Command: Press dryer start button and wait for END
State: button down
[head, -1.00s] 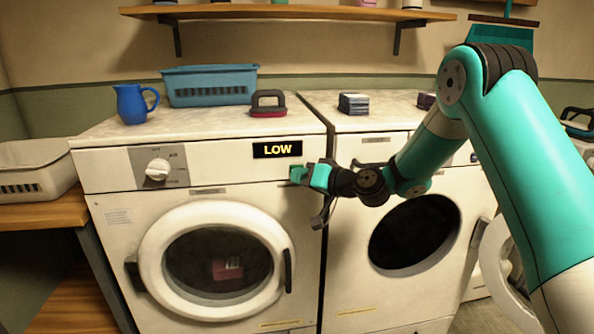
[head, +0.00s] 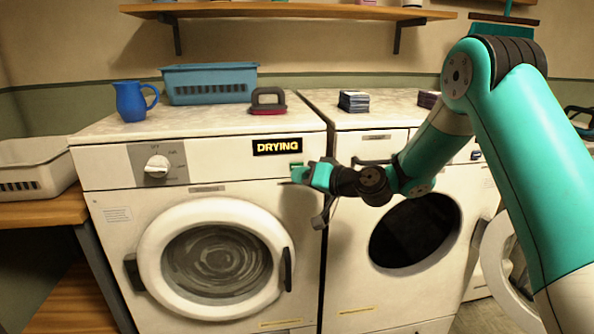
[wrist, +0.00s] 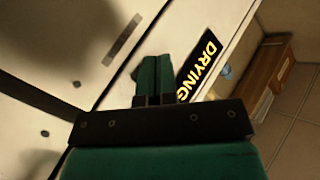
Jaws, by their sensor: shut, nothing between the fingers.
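The dryer (head: 110,235) is the left white machine, with its round door (head: 160,283) closed. Its display (head: 277,146) reads DRYING in yellow letters and also shows in the wrist view (wrist: 198,66). Behind the door glass (head: 216,260) the drum contents are a swirling blur. A small green start button (head: 296,165) shows at the panel's right end, just below the display. My gripper (head: 301,176) is shut and empty, with its tips right by the button. I cannot tell whether they touch it. In the wrist view my gripper (wrist: 152,82) hides the button.
A white dial (head: 157,167) sits at the panel's left. On top stand a blue jug (head: 131,102), a teal basket (head: 210,86) and a red-and-black handled object (head: 268,103). A second machine (head: 350,285) stands to the right, with a dark round opening.

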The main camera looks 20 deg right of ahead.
jog(key=shift+s, duration=0.1)
jog(key=s+b, duration=0.2)
jog(key=s, duration=0.3)
jog(key=shift+a+b, duration=0.3)
jog(key=shift+b, duration=0.1)
dwell(0.5)
